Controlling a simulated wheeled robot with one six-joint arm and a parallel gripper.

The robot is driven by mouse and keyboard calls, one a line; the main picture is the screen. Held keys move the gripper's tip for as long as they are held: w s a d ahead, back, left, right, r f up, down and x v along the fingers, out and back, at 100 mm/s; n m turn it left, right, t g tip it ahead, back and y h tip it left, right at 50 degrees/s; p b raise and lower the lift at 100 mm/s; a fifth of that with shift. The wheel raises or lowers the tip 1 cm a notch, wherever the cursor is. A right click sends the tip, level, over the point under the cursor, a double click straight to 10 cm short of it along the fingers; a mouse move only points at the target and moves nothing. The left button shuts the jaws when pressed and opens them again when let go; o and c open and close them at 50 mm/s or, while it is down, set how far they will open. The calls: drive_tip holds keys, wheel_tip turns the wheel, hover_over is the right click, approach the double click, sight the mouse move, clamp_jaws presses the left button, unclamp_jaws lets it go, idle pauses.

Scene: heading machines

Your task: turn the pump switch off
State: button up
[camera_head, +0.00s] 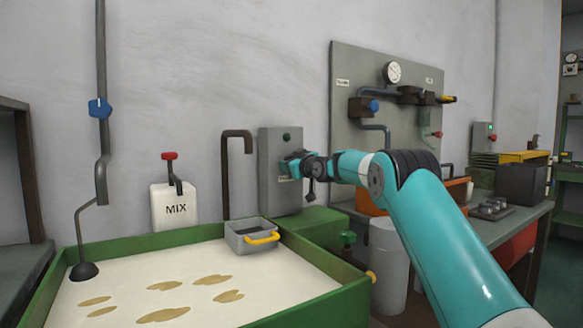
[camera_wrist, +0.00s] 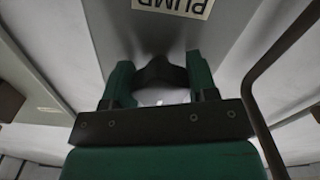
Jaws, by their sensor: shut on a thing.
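The grey pump switch box (camera_head: 278,200) stands on the wall behind the green tank, with a dark green round button or lamp (camera_head: 287,137) near its top. In the wrist view the box face (camera_wrist: 235,50) carries an upside-down PUMP label (camera_wrist: 174,7). My gripper (camera_head: 291,166) is at the front of the box. In the wrist view my gripper (camera_wrist: 161,84) has its two green fingers on either side of a dark switch knob (camera_wrist: 160,72), shut on it. The knob's exact setting is hard to tell, and in the head view the gripper hides it.
A green tank (camera_head: 330,300) with pale liquid and brown patches fills the lower left. A grey tray with a yellow handle (camera_head: 262,238) sits at its back edge. A white MIX container (camera_head: 173,208) is on the left, a dark bent pipe (camera_head: 225,175) beside the box. A gauge panel (camera_head: 350,75) and bench are right.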

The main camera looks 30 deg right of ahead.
drive_tip(key=shift+n, duration=0.3)
drive_tip(key=o, duration=0.9)
drive_tip(key=shift+o, duration=0.2)
drive_tip(key=s+b, duration=0.3)
drive_tip(key=s, duration=1.4)
drive_tip(key=shift+s+d, duration=0.2)
drive_tip(key=shift+d, duration=0.1)
drive_tip(key=shift+r, duration=0.1)
